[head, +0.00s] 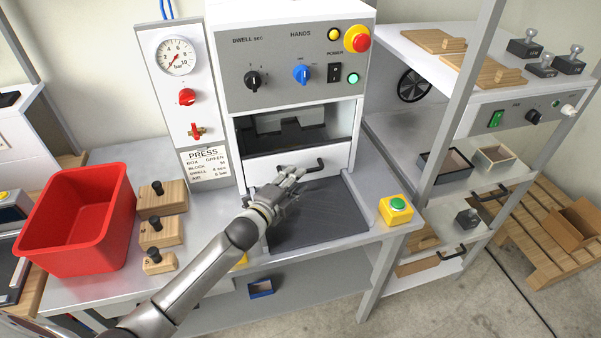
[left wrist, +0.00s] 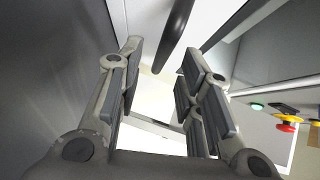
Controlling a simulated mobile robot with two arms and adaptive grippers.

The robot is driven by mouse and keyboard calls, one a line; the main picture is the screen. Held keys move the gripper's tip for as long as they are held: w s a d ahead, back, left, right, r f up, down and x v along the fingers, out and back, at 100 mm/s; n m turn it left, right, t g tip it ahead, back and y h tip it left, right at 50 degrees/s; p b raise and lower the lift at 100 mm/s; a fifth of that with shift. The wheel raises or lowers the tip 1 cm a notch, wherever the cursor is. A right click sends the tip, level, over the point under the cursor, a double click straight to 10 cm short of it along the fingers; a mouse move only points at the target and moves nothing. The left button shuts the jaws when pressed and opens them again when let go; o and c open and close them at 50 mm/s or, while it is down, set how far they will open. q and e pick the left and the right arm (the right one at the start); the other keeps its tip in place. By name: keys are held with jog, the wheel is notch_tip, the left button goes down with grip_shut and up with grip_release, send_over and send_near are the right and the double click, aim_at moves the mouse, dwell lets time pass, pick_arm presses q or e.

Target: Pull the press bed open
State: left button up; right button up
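The press (head: 293,72) stands at the back of the bench. Its white bed front (head: 265,168) is below the dark opening, with a black bar handle (head: 317,165). My left gripper (head: 292,178) is in front of the bed front, over the dark grey plate (head: 325,218), and hides part of the handle. In the left wrist view the gripper (left wrist: 160,58) has its fingers spread with a gap between them. The handle (left wrist: 175,32) shows at the fingertips, not clasped. Whether a finger touches it I cannot tell. My right gripper is not in view.
A red bin (head: 77,225) and several wooden blocks with black knobs (head: 162,229) are at the left. A yellow box with a green button (head: 396,208) sits at the bench's right front. A shelf post (head: 462,95) rises on the right. The dark plate is clear of objects.

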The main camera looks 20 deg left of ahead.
pick_arm(q)
jog(key=shift+x, duration=0.95)
jog(key=shift+w+r, duration=0.1)
jog(key=shift+w, duration=0.3)
jog(key=shift+w+d, duration=0.15)
jog(key=shift+w, duration=0.15)
jog(key=c, duration=0.6)
grip_shut()
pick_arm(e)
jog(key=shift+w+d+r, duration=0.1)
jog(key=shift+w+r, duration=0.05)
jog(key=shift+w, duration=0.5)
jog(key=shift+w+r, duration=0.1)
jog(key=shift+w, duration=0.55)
